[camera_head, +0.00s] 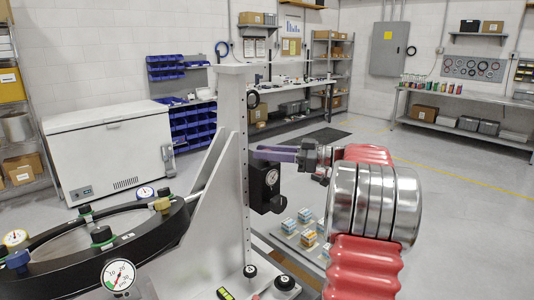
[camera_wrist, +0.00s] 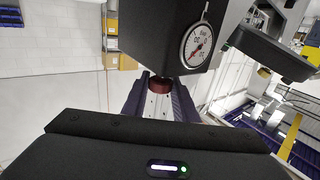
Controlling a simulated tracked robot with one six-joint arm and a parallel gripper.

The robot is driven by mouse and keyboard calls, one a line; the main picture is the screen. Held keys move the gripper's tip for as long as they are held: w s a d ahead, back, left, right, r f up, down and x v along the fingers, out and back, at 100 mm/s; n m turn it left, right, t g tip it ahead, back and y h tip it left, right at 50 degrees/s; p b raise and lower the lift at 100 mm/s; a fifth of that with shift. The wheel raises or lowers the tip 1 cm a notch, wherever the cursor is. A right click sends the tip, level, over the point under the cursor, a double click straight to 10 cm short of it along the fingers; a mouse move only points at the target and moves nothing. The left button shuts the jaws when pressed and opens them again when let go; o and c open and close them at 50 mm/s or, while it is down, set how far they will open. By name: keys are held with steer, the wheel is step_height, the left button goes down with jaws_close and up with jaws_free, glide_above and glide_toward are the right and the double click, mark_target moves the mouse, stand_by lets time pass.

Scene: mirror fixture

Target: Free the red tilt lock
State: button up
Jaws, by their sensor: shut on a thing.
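The red tilt lock (camera_wrist: 160,84) is a small dark-red knob under a black block (camera_wrist: 165,35) with a round dial (camera_wrist: 196,45). In the head view the black block (camera_head: 264,185) sits on the side of an upright pale post (camera_head: 236,150); I cannot make out the lock there. My gripper (camera_wrist: 160,92) has its purple fingers on both sides of the red lock and is shut on it. In the head view my gripper (camera_head: 258,153) reaches in from the right, at the top of the block.
A black ring (camera_head: 160,238) with several knobs and dials lies left of the post. A gauge (camera_head: 118,275) stands at its front. A low tray (camera_head: 290,240) with small blocks is right of the post. A white freezer (camera_head: 112,150) and shelves stand farther back.

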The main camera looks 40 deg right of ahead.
steer(key=shift+n+g+y, duration=2)
steer(key=shift+g+y, duration=0.1)
steer(key=shift+r+g, duration=0.1)
steer(key=shift+g, duration=0.3)
steer(key=o, duration=1.1)
steer(key=shift+c, duration=0.2)
steer(key=shift+r, duration=0.1)
steer(key=shift+r, duration=4.8)
